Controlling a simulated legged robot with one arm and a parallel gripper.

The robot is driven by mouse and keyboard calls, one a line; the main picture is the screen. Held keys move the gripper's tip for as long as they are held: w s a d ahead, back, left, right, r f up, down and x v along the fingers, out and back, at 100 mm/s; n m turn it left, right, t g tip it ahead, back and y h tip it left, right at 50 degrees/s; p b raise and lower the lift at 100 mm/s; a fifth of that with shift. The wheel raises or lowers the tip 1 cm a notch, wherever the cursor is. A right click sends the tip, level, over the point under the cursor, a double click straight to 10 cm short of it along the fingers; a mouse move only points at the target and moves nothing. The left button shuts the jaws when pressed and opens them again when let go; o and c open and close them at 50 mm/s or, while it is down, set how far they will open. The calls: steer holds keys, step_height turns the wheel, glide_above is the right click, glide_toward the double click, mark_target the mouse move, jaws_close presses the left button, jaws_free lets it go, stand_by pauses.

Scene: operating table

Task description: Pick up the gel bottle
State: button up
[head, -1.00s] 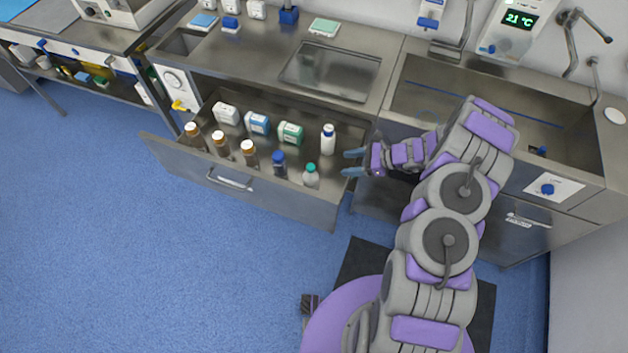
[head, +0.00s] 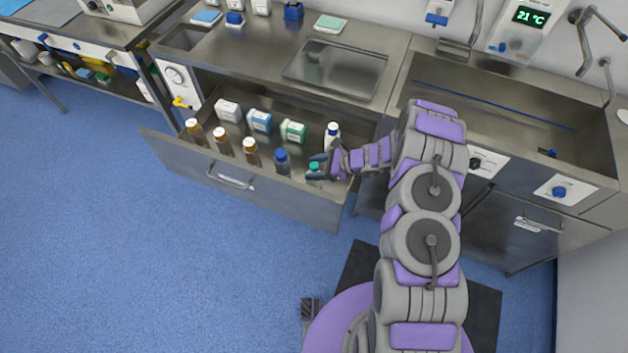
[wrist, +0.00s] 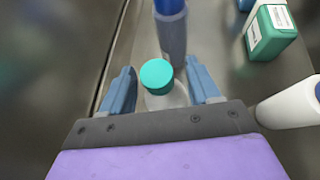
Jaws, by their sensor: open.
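A clear bottle with a teal cap (head: 314,167), probably the gel bottle though no label is readable, stands upright at the front right of the open drawer. It also shows in the wrist view (wrist: 157,77), between the blue fingers. My gripper (head: 315,168) is open, with one finger on either side of this bottle; whether they touch it I cannot tell. My gripper in the wrist view (wrist: 160,80) hides the bottle's lower part.
A blue-capped bottle (head: 282,161) stands just beyond, and a white bottle (head: 332,136) stands to the side. Brown bottles (head: 222,143) and several boxes (head: 293,131) fill the drawer's left and back. The drawer front (head: 240,185) is a raised wall.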

steer(key=shift+x, duration=1.2)
steer(key=shift+d, duration=0.1)
steer(key=shift+c, duration=1.2)
jaws_close()
